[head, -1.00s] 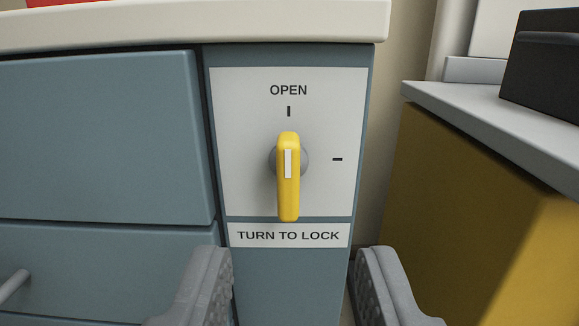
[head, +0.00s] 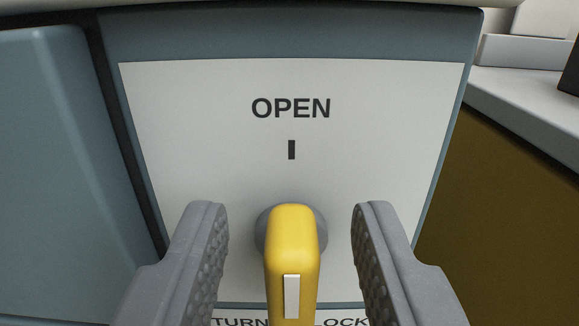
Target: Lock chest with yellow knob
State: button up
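The yellow knob (head: 292,240) stands upright on a grey round base, in line with the black mark under the word OPEN on a white plate (head: 200,130). The plate is on the front of the blue-grey chest (head: 290,35). My gripper (head: 290,212) is open, with one grey finger on each side of the knob and a gap on both sides. The knob's lower end runs out of the bottom of the view. It partly hides the TURN TO LOCK label (head: 240,320). The side mark on the plate is hidden, apparently behind my right finger.
A blue-grey drawer front (head: 50,170) is to the left of the plate. A yellow-brown cabinet (head: 500,200) with a light grey top (head: 530,110) stands to the right, with a dark object at its far edge.

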jog(key=shift+w, duration=0.9)
grip_shut()
jog(key=shift+d, duration=0.1)
